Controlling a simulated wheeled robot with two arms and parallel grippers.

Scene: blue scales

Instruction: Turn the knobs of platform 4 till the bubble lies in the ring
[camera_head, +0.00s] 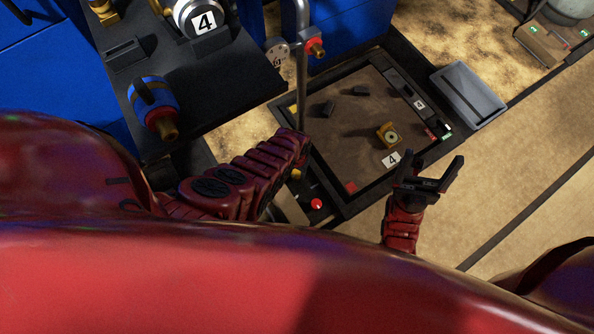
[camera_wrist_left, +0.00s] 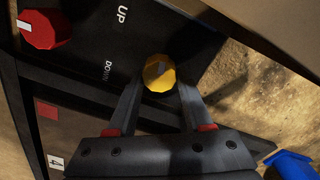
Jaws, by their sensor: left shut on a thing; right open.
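Platform 4 (camera_head: 349,133) is a dark, shallow tray with a "4" label in the head view. On it sits a yellow block with a round level (camera_head: 390,136); the bubble is too small to place against the ring. In the left wrist view, my left gripper (camera_wrist_left: 159,88) is shut on the yellow knob (camera_wrist_left: 158,72), beside the UP and DOWN marks. The red knob (camera_wrist_left: 43,28) is apart from it at upper left; it also shows in the head view (camera_head: 317,204). My right gripper (camera_head: 432,168) is open and empty by the platform's lower right edge.

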